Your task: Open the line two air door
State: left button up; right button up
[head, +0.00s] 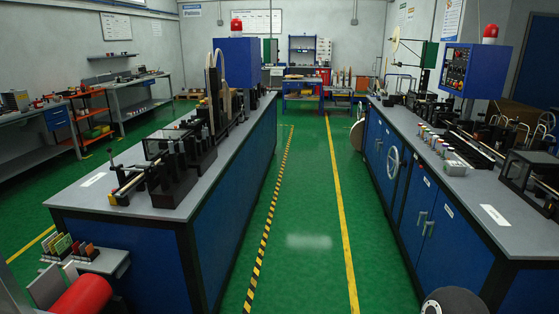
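The right-hand bench has blue cabinet doors (405,205) along its aisle side, and they look shut. Two pale handles (426,226) sit side by side on the nearer pair. Small white labels are on the doors, too small to read, so I cannot tell which door is the line two air door. The left-hand bench has a blue side (225,215) facing the aisle, with no handle that I can make out. Neither of my grippers is in view.
A green aisle (305,240) with yellow lines runs clear between the benches. A handwheel (392,163) stands out from the right bench, and a pale disc (357,134) is farther along. A dark round object (455,301) and a red cylinder (82,296) are near the bottom edge.

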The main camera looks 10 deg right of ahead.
aim_at(423, 191)
jog(key=z, duration=0.1)
jog(key=i, duration=1.35)
jog(key=z, duration=0.5)
jog(key=i, duration=1.35)
jog(key=z, duration=0.45)
jog(key=i, duration=1.05)
jog(key=z, duration=0.25)
